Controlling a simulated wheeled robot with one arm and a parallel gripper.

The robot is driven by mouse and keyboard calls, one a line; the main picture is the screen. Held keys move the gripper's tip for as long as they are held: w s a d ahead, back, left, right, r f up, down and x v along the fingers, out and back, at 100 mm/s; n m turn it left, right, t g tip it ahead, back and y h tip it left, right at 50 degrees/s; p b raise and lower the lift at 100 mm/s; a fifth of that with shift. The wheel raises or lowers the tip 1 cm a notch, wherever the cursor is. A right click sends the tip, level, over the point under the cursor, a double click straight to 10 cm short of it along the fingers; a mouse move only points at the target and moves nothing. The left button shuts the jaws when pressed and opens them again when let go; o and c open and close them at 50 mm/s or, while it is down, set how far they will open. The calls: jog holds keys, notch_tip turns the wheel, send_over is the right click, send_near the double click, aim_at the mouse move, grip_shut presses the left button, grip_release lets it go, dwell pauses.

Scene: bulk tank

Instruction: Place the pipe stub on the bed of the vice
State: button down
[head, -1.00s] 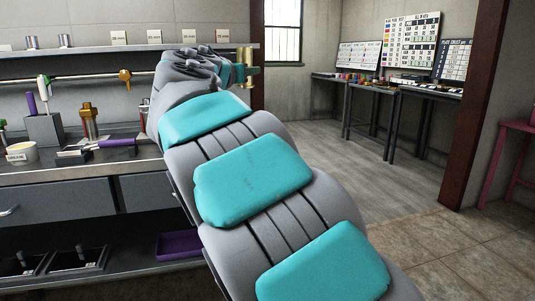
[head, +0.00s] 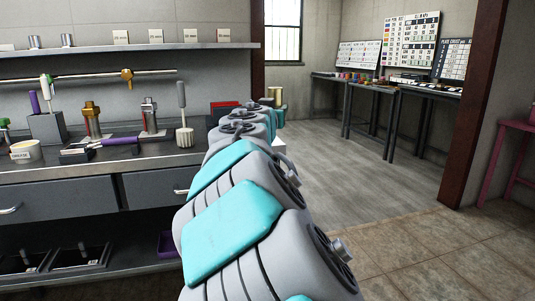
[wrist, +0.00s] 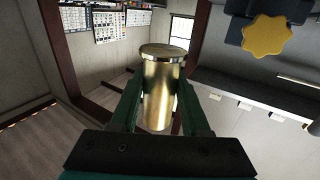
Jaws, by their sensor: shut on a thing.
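The pipe stub is a shiny brass cylinder (wrist: 160,85) standing between the two dark green fingers of my gripper (wrist: 157,98) in the wrist view. The fingers are shut on its sides. In the head view the brass stub (head: 275,96) shows upright at the far end of my arm, beyond the bench's right end. My arm hides most of the gripper there. I cannot clearly make out the vice. A red block (head: 224,108) on the bench, partly behind my arm, may belong to it, but I cannot tell.
The bench (head: 60,178) holds a brass fitting (head: 92,122), a chrome fitting (head: 149,118), a purple-handled tool (head: 118,141) and a white tub (head: 25,151). A shelf (head: 130,48) runs above. In the wrist view a gold knob (wrist: 268,36) sits at upper right. Open floor (head: 345,170) lies right.

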jog(key=w+d+f+n+y, duration=0.1)
jog(key=w+d+f, duration=0.1)
jog(key=d+f, duration=0.8)
jog(key=w+d+f+n+y, duration=0.1)
jog(key=w+d+f+y, duration=0.1)
jog(key=d+f, duration=0.8)
jog(key=shift+w+d+f+t+y, duration=0.3)
jog(key=shift+w+f, duration=0.55)
jog(key=shift+f, duration=2)
jog(key=shift+a+f, duration=0.1)
jog(key=shift+f, duration=0.05)
jog(key=shift+a+f+n, duration=0.1)
jog(key=shift+f+n, duration=0.2)
jog(key=shift+f, duration=0.15)
